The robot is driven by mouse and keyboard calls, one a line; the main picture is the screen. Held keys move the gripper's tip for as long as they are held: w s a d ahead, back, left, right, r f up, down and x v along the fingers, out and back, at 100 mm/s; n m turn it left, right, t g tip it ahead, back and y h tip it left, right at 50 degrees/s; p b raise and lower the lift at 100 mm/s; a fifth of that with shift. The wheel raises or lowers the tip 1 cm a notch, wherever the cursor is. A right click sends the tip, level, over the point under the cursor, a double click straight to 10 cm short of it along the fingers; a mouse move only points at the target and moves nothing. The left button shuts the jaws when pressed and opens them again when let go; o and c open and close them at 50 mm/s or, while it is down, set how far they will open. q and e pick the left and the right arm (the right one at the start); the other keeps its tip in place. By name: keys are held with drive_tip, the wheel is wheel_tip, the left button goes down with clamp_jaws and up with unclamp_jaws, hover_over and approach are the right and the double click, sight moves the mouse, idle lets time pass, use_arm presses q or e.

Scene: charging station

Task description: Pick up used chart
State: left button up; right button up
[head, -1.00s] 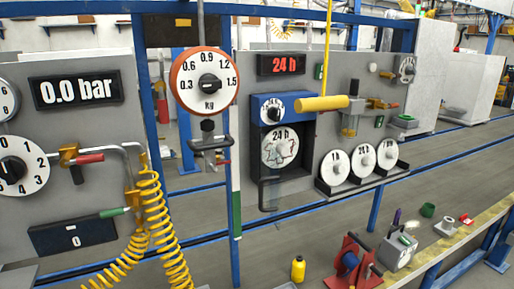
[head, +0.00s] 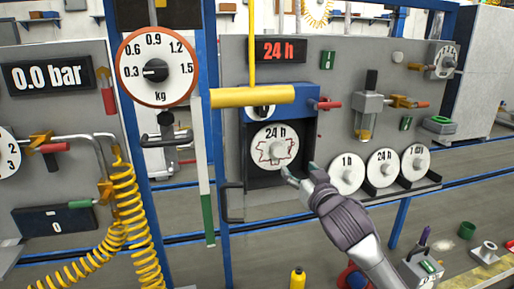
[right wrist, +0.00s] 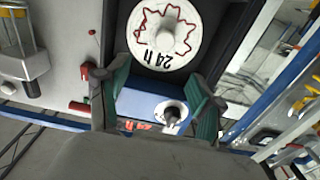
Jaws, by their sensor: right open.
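The used chart (head: 292,138) is a white round 24 h disc with a jagged red trace. It sits on the recorder (head: 310,128), a blue-and-black box on the grey panel. In the right wrist view the chart (right wrist: 190,22) appears upside down, with a pale central hub. My right gripper (head: 300,172) is open, just below and right of the chart in the head view. Its green-padded fingers (right wrist: 148,76) are spread, with nothing between them. I cannot tell the exact gap to the chart. My left gripper is not in view.
Several clean discs (head: 383,168) stand in a rack right of the recorder. A yellow cylinder handle (head: 252,96) hangs in front of the recorder's top. A dark bracket-like handle (head: 231,203) is at lower left. A yellow coiled hose (head: 128,205) hangs at left.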

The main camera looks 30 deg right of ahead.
drive_tip(key=p, duration=0.2)
approach(279, 151)
drive_tip(key=x, duration=0.4)
drive_tip(key=shift+w+d+r, duration=0.3)
drive_tip(key=shift+w, duration=0.05)
drive_tip(key=shift+w+d+p, duration=0.1)
drive_tip(key=shift+w+p, duration=0.2)
drive_tip(key=x, duration=0.1)
drive_tip(key=p+x, duration=0.1)
drive_tip(key=x, duration=0.1)
drive_tip(key=p+x, duration=0.1)
drive_tip(key=shift+w+f, duration=0.15)
drive_tip(key=shift+f, duration=0.1)
drive_tip(key=shift+w+f, duration=0.15)
drive_tip(key=shift+w, duration=0.15)
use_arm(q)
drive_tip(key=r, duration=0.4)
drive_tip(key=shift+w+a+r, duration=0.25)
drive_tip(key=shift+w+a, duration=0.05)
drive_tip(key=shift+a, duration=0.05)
use_arm(e)
drive_tip(key=shift+s, duration=0.1)
clamp_jaws()
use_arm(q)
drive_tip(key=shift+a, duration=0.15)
